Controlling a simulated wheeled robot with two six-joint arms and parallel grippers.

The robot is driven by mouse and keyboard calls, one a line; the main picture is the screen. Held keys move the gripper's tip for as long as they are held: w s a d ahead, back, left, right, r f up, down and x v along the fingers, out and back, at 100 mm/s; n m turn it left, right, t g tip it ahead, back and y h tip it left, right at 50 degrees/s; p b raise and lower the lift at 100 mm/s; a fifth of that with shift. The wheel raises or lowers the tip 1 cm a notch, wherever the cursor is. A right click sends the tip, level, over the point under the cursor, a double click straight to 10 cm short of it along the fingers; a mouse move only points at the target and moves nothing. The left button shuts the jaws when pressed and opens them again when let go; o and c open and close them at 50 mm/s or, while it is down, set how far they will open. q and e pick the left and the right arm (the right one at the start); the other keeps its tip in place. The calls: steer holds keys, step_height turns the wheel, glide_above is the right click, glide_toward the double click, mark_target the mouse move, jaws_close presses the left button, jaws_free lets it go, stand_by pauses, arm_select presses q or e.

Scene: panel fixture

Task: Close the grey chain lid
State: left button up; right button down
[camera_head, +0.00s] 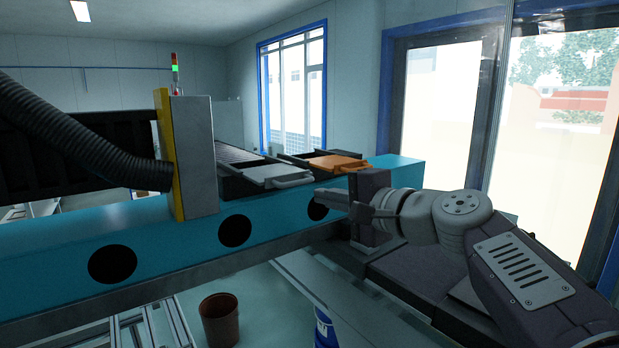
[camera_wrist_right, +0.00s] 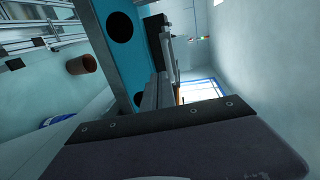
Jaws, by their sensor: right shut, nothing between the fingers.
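The grey lid (camera_head: 275,175) with a pale handle (camera_head: 293,182) lies on top of the blue beam, right of the upright grey panel. It looks close to level; I cannot tell whether it is fully shut. My right gripper (camera_head: 326,197) is shut and empty. In the head view it shows in front of the beam, to the right of the grey lid and lower in the picture, apart from the handle. In the right wrist view the gripper fingers (camera_wrist_right: 155,92) point towards the beam. My left gripper is in neither view.
An orange lid (camera_head: 328,161) lies right of the grey one. The blue beam (camera_head: 170,245) has round dark holes. A black ribbed hose (camera_head: 85,140) and the upright panel (camera_head: 200,155) stand at left. A brown bin (camera_head: 220,320) is on the floor.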

mark_target(278, 173)
steer(key=w+a+p, duration=0.1)
steer(key=w+a, duration=0.1)
steer(key=w+a+r+p, duration=0.1)
steer(key=w+a+p, duration=0.1)
steer(key=shift+w, duration=0.2)
steer(key=p+x, duration=0.1)
steer(key=x, duration=0.3)
steer(key=r+p+x, duration=0.1)
steer(key=x, duration=0.1)
steer(key=shift+w+p, duration=0.3)
steer(key=shift+w, duration=0.1)
steer(key=x, duration=0.5)
steer(key=shift+r+p, duration=0.1)
steer(key=shift+p, duration=0.2)
steer(key=shift+s+d, duration=0.1)
steer(key=shift+s, duration=0.05)
